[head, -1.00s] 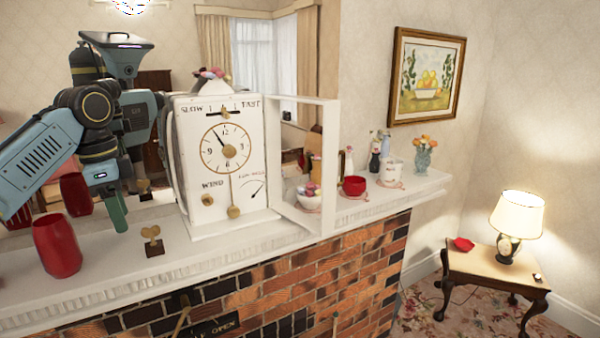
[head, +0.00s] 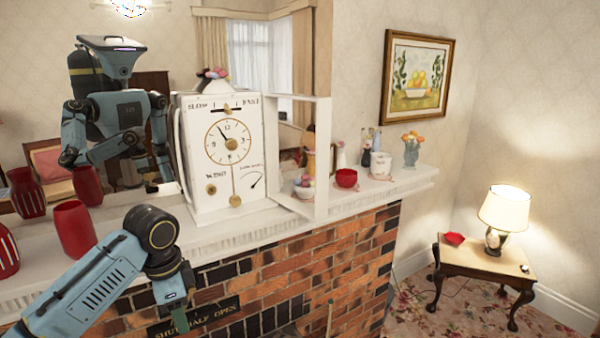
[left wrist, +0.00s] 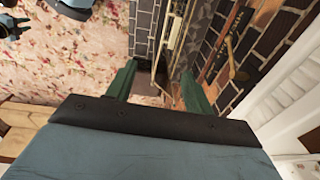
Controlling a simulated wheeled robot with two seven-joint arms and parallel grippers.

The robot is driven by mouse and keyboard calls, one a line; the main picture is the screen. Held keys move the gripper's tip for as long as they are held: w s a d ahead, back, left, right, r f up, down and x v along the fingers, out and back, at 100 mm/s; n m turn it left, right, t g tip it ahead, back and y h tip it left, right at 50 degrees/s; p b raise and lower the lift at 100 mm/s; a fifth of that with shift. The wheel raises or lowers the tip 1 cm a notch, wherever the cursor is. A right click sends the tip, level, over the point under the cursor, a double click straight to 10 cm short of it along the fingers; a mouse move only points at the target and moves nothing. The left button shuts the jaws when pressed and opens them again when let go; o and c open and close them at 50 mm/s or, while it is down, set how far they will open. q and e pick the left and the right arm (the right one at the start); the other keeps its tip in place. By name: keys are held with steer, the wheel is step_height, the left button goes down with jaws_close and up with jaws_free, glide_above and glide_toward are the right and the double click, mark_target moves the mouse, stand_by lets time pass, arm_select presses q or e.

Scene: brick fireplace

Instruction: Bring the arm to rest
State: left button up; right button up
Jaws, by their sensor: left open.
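My left arm (head: 90,285) comes in from the lower left, in front of the mantel and the brickwork. Its left gripper (head: 178,322) points down near the lower edge of the head view, its tips partly cut off. In the left wrist view the two green fingers of the left gripper (left wrist: 158,84) stand well apart with nothing between them. They are above the carpet (left wrist: 70,60) and beside the brick fireplace front. My right gripper is not seen directly in either view.
The white mantel (head: 250,224) holds a white clock (head: 229,160), a red vase (head: 74,230), a red cup (head: 346,178) and other ornaments. A fireplace sign (head: 195,317) is beside my left gripper. A small table with a lamp (head: 503,210) stands at right. My reflection shows in the mirror.

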arm_select(q)
steer(key=s+d+f+n+t+h, duration=0.1)
steer(key=s+d+f+n, duration=0.1)
steer(key=s+d+f, duration=0.35)
steer(key=s+d+f+n+t+h, duration=0.1)
steer(key=s+d+f, duration=0.1)
steer(key=s+f, duration=0.65)
steer(key=s+a+n+t+y, duration=0.1)
steer(key=s+a+n, duration=0.25)
steer(key=s, duration=0.45)
steer(key=s+a+n+y, duration=0.15)
steer(key=s+n, duration=0.25)
steer(key=s, duration=0.4)
step_height(320, 180, down, 36)
steer(key=s+g+b, duration=0.1)
steer(key=s+b, duration=0.2)
steer(key=b, duration=0.7)
steer(key=s+a+f+b, duration=0.1)
steer(key=s+f+b, duration=0.3)
steer(key=s+f, duration=0.3)
steer(key=s+a+f+g+b, duration=0.1)
steer(key=s+f+b, duration=0.3)
steer(key=s+f, duration=0.4)
step_height(320, 180, down, 7)
steer(key=shift+s+a+r+m+g, duration=0.25)
steer(key=shift+a+m, duration=0.2)
steer(key=shift+a, duration=0.35)
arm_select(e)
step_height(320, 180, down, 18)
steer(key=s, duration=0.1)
